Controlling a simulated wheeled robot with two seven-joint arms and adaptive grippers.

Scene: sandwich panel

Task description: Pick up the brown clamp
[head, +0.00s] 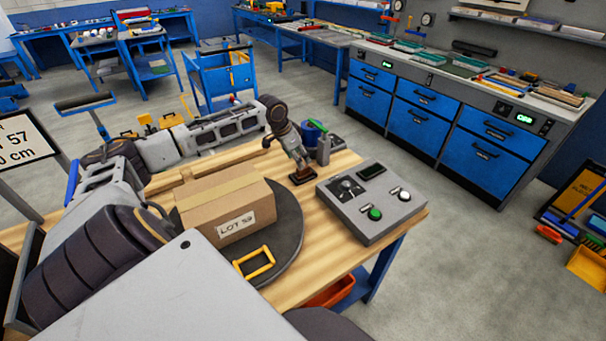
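A small dark brown piece, which looks like the brown clamp (303,176), lies on the wooden table (330,262) just left of the grey control box (372,203). My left arm reaches in from the left, behind the cardboard box. My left gripper (301,168) points down right above the brown piece, at or very near it. The fingers are small and partly merge with the piece, so I cannot tell whether they are open or shut, or touching it. My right gripper is not in view.
A cardboard box (228,208) marked LOT 59 stands on a dark round plate (289,235). A yellow frame-shaped handle (254,262) lies at its front. A green-grey bottle (323,150) and a blue-green roll (312,131) stand close behind the gripper.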

